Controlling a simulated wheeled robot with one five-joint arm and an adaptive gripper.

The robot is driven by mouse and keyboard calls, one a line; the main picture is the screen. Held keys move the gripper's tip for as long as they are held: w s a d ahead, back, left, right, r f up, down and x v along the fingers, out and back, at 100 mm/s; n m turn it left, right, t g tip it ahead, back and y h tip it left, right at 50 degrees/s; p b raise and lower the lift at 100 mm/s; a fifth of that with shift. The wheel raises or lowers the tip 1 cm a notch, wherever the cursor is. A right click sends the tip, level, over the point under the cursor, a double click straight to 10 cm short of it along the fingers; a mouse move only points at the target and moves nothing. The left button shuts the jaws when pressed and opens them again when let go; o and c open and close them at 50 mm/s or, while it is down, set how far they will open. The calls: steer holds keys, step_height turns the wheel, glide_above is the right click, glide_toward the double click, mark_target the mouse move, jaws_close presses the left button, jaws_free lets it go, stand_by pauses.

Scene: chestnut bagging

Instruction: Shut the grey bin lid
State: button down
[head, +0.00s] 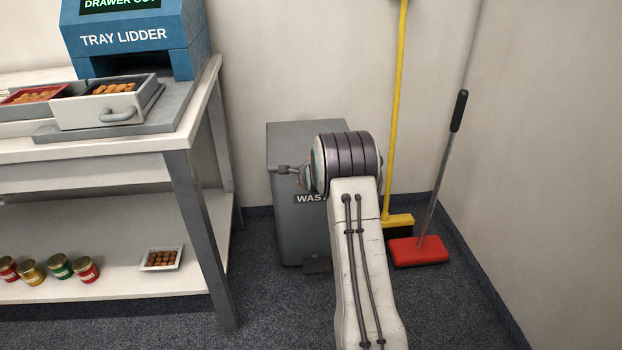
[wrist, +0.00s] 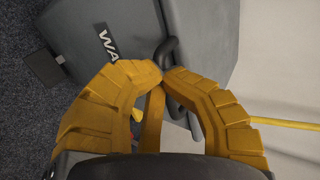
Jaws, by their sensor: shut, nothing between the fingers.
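The grey bin (head: 300,225) stands on the floor against the wall, partly hidden by my arm. Its grey lid (head: 292,138) looks flat across the top of the bin, level with the rim as far as I can see. The wrist view shows the bin's front (wrist: 85,25) with part of its lettering, and the lid (wrist: 205,40) beside it with a dark looped handle (wrist: 168,50) at its front edge. My yellow gripper (wrist: 160,80) is shut and empty, its fingertips close to the handle. I cannot tell whether they touch it. The gripper is hidden in the head view.
A bench (head: 190,215) with a blue tray lidder (head: 125,38) stands left of the bin. A yellow-handled broom (head: 397,110) and a red-headed one (head: 420,250) lean at the right. A foot pedal (head: 318,265) juts from the bin's base.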

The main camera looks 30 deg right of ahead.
steer(key=shift+s+a+f, duration=0.1)
steer(key=shift+s+f, duration=0.05)
steer(key=shift+f, duration=0.4)
steer(key=shift+s+a+f, duration=0.1)
steer(key=shift+f, duration=0.45)
steer(key=c, duration=1.9)
jaws_free()
steer(key=shift+c, duration=0.2)
steer(key=o, duration=0.8)
steer(key=shift+w+d+f+y, duration=0.1)
steer(key=shift+y, duration=0.2)
steer(key=shift+r, duration=0.2)
steer(key=v, duration=1.1)
steer(key=shift+a+r, duration=0.25)
steer(key=shift+r, duration=0.1)
